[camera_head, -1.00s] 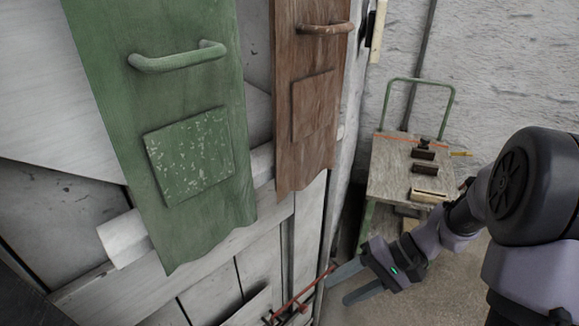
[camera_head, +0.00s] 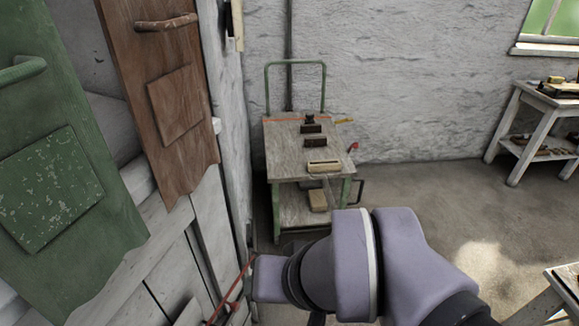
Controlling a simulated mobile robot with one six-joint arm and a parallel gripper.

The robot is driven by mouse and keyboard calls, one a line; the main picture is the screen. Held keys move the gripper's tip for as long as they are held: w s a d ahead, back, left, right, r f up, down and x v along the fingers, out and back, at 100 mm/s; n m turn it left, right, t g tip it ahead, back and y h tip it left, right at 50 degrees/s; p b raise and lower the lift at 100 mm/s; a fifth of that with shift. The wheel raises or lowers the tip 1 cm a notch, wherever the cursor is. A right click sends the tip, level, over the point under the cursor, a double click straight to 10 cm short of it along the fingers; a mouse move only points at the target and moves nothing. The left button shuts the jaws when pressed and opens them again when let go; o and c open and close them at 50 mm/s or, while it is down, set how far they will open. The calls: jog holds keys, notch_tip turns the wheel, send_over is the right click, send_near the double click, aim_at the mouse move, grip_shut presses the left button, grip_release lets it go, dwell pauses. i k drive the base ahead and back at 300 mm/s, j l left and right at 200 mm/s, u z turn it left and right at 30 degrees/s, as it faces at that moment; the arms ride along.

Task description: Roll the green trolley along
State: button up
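The green trolley (camera_head: 285,160) stands against the plaster wall, a little left of the middle of the view. It has a worn wooden top, a lower wooden shelf, green legs and an upright green tube handle (camera_head: 295,64) at its far end. My gripper's fingers do not show.
Green and brown doors or panels with handles stand close at left: the green one (camera_head: 60,180) and the brown one (camera_head: 165,100). A red bar (camera_head: 232,290) is low beside them. A workbench (camera_head: 530,100) stands at right under a window. The floor (camera_head: 430,185) right of the trolley is clear.

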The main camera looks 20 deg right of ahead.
aim_at(292, 157)
jog(key=i+l, duration=0.3)
jog(key=l, duration=0.2)
jog(key=i+l, duration=0.25)
jog(key=l, duration=0.2)
jog(key=i+l, duration=0.3)
jog(key=l, duration=0.2)
jog(key=i+l, duration=0.25)
jog(key=l, duration=0.25)
jog(key=i+l, duration=0.3)
jog(key=l, duration=0.15)
jog(key=i+l, duration=0.25)
jog(key=l, duration=0.25)
jog(key=z, duration=0.05)
